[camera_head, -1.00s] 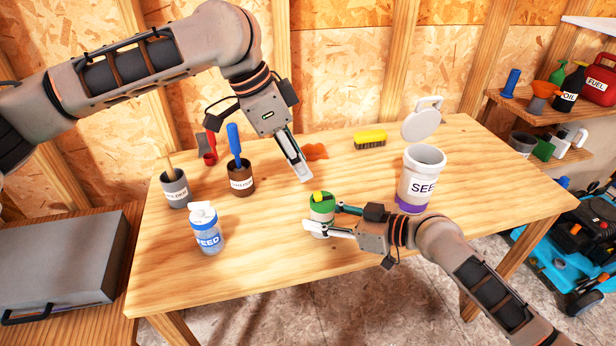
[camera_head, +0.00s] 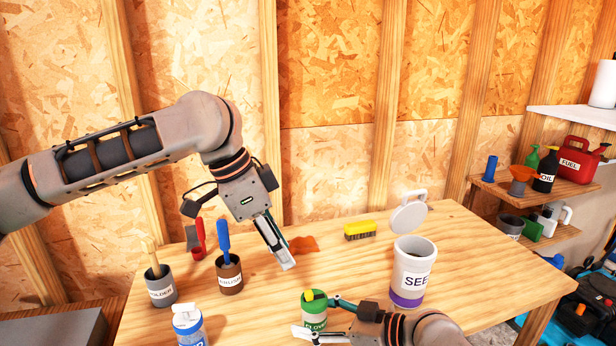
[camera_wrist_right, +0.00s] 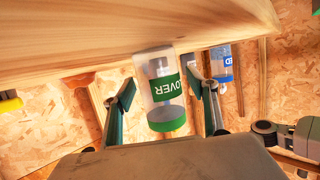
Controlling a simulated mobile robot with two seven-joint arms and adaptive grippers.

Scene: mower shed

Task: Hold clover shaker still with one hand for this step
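The clover shaker (camera_head: 314,314) has a green lid and green label and stands on the table near its front edge. In the right wrist view the clover shaker (camera_wrist_right: 162,90) appears upside down between my right gripper's fingers (camera_wrist_right: 160,95). My right gripper (camera_head: 312,316) has one finger behind the shaker and one in front. Its fingers are spread, with a small gap beside the shaker, and I see no firm grip. My left gripper (camera_head: 285,264) hangs empty above the table, behind and left of the shaker. Its finger opening is hard to see from this side.
A white seed bucket (camera_head: 412,272) with its lid open stands to the right. A blue-labelled shaker (camera_head: 188,326), a grey pot (camera_head: 161,288) and a brown pot (camera_head: 229,276) stand to the left. A yellow brush (camera_head: 360,230) lies at the back.

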